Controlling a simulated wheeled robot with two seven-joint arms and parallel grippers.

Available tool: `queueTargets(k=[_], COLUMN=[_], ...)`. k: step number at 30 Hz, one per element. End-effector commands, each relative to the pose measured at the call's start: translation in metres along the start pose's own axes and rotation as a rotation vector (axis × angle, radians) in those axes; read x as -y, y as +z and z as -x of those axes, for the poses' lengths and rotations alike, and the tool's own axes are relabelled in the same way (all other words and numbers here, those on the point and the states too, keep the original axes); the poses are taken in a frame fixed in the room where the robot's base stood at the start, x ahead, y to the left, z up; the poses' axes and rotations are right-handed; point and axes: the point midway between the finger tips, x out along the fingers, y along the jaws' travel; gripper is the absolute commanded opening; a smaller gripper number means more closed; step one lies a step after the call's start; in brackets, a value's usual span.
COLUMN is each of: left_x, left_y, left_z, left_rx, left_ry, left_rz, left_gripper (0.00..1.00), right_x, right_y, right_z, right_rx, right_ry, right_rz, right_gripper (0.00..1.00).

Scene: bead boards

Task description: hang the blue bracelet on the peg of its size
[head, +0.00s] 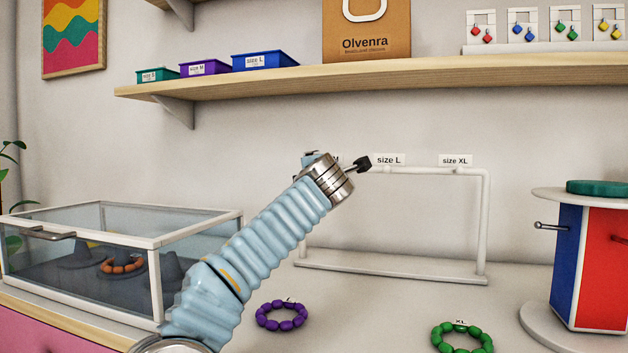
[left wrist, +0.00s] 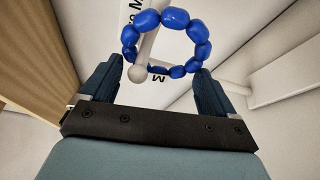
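The blue bracelet (left wrist: 172,20) shows in the left wrist view as a ring of glossy beads just beyond my fingertips. A white round-ended peg (left wrist: 138,73) passes through its loop. A label with an M is partly visible behind. My left gripper (left wrist: 160,72) has its fingers wide apart, one on each side of the bracelet's near beads; the right finger is close to a bead, and contact is unclear. In the head view my left arm reaches to the white rack (head: 390,271) and hides the bracelet and most of the gripper. My right gripper is not in view.
Labels for size L (head: 389,160) and size XL (head: 455,160) show at the rack's top. A purple bracelet (head: 281,316) and a green bracelet (head: 462,338) lie on the counter. A glass case (head: 200,262) stands left, a coloured stand (head: 606,265) right.

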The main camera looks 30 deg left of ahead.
Motion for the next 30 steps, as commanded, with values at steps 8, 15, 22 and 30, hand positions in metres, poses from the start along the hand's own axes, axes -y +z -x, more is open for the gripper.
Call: queueTargets(k=[8, 15, 22, 30], left_x=[0.000, 0.004, 0.004, 0.001], left_y=[0.000, 0.000, 0.000, 0.000], left_z=[0.000, 0.029, 0.086, 0.131], left_rx=[0.000, 0.004, 0.004, 0.002], left_ry=[0.000, 0.002, 0.002, 0.001], left_rz=[0.000, 0.001, 0.001, 0.000], left_gripper=[1.00, 1.00, 1.00, 1.00], right_x=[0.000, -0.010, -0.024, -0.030], right_y=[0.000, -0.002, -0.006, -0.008], right_z=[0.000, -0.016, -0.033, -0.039], right_rx=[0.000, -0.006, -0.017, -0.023], right_ry=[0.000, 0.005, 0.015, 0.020], right_rz=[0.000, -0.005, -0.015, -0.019], right_gripper=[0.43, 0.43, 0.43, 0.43])
